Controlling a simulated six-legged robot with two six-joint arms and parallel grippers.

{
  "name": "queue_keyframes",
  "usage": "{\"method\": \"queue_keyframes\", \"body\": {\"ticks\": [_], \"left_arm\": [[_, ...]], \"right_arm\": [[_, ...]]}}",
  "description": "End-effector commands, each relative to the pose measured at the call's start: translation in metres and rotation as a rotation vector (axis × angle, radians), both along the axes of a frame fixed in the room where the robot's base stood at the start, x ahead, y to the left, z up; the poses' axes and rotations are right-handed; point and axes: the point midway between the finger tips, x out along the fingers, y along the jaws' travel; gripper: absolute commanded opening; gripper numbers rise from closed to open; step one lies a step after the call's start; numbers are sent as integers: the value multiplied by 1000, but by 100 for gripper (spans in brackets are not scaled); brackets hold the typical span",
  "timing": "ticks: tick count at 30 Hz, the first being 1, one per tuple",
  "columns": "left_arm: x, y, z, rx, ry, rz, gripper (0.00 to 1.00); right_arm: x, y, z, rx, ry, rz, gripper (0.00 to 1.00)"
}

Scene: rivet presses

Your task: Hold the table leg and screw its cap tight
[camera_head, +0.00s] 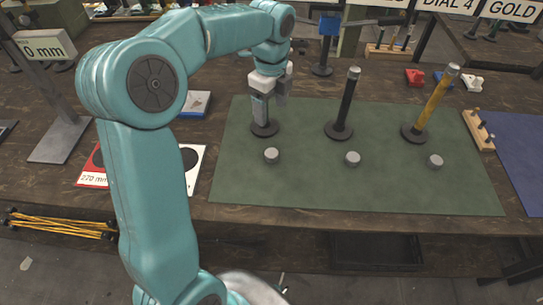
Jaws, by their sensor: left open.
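My left gripper (269,108) is open and points down over the first leg's round dark base (264,129). The gripper hides most of that leg, so I cannot tell whether its fingers touch it. A black leg (347,104) with a grey top stands upright in the middle of the green mat (310,188). A yellow leg (436,100) with a grey top stands to the right, slightly tilted in view. Three grey caps lie in front of the legs: a left cap (272,155), a middle cap (353,158) and a right cap (436,161). My right gripper is not in view.
A wooden block with pegs (479,130) stands at the mat's right edge, beside a blue mat (516,155). Red (414,77), blue and white small parts lie behind. A blue-headed stand (328,35) is at the back. The mat's front is clear.

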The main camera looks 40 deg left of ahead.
Motion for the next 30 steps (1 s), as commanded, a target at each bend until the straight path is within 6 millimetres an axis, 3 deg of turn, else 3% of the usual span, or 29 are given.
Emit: {"method": "queue_keyframes", "body": {"ticks": [11,24,30], "left_arm": [[-5,-4,-6,0,1,-1,71],[-4,-3,-94,-1,2,0,71],[-2,-2,-110,0,1,0,71]], "right_arm": [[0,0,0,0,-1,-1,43],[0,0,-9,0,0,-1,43],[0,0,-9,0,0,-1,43]]}}
